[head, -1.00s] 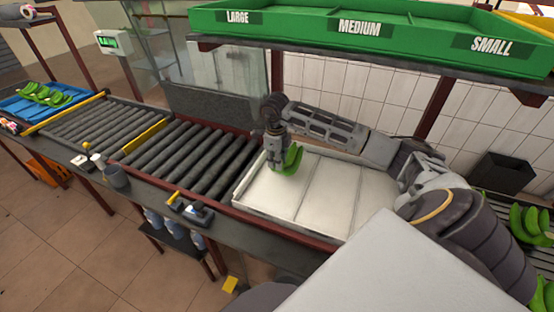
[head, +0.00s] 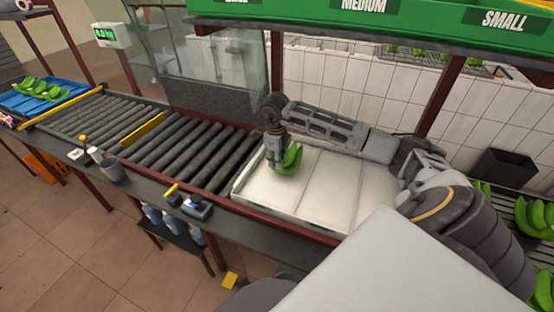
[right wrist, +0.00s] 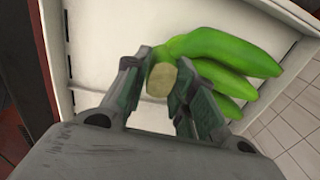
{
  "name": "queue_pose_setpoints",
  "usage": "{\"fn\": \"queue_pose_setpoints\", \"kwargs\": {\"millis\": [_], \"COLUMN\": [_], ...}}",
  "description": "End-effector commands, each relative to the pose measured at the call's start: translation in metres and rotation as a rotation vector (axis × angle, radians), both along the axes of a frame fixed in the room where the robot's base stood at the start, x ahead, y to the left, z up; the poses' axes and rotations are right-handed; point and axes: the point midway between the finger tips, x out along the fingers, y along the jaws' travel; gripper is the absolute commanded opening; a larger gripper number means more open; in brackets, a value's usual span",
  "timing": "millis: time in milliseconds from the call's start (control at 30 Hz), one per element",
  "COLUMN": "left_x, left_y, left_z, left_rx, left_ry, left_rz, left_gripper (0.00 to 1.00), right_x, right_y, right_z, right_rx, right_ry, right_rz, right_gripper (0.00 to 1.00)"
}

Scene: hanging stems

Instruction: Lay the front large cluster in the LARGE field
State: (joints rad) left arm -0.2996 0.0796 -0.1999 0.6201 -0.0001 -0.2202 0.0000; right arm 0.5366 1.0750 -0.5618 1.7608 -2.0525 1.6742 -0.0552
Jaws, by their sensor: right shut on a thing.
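My right gripper (head: 277,150) is shut on the crown of a green banana cluster (head: 290,160). The cluster hangs fingers-down at the left section of the white tray (head: 312,195), which has three sections. LARGE, MEDIUM and SMALL labels run left to right above it. In the right wrist view, the crown sits between the fingertips (right wrist: 162,82) and the green fingers (right wrist: 225,55) spread right over the white tray floor (right wrist: 100,35). I cannot tell whether the cluster touches the floor. My left gripper is not in view.
The tray's middle and right sections are bare. A roller conveyor (head: 210,155) adjoins on the left, with a blue tray (head: 55,98) of green clusters at its far end. The green shelf (head: 420,25) overhangs behind. More clusters (head: 535,220) lie far right.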

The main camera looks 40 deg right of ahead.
Motion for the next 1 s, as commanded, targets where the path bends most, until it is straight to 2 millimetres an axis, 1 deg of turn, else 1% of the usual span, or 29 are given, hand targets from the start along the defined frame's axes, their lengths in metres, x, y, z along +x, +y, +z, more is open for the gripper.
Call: {"fn": "queue_pose_setpoints", "kwargs": {"millis": [33,267,1000], "left_x": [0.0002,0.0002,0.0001], "left_y": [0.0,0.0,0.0], "left_z": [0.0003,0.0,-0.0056], "left_rx": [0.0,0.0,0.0], "left_ry": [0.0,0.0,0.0], "left_rz": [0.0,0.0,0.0], "left_gripper": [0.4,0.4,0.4], "right_x": [0.0013,0.0013,0.0014], "right_y": [-0.0007,-0.0007,-0.0007], "right_z": [0.0028,0.0024,-0.0049], "right_rx": [-0.002,-0.002,-0.002], "right_ry": [-0.005,-0.005,-0.005], "right_rz": [-0.001,-0.001,-0.001], "right_gripper": [0.0,0.0,0.0]}}
